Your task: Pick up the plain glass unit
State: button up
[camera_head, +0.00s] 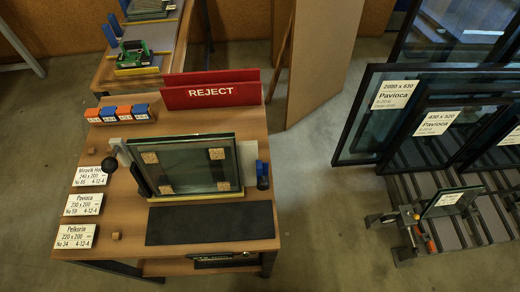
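A glass unit (190,170) with a dark edge and no paper label stands in a frame on the wooden table (255,215), leaning back. Several small tan pads show at its corners. A yellow strip (200,198) runs along its foot, and a lever with a black ball knob (110,164) is at its left. I cannot tell whether the pads lie on the glass or behind it. My gripper is not in view.
A black mat (210,224) lies before the frame. The red REJECT board (211,90) stands behind it. Label cards (76,236) lie along the left edge. Large labelled panes (365,120) and a small labelled pane (452,202) stand in racks at right. Floor between is clear.

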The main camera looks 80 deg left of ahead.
aim_at(185, 164)
jog(key=i, duration=0.8)
jog(key=u, duration=4.85)
jog(key=i, duration=0.5)
jog(key=u, duration=0.05)
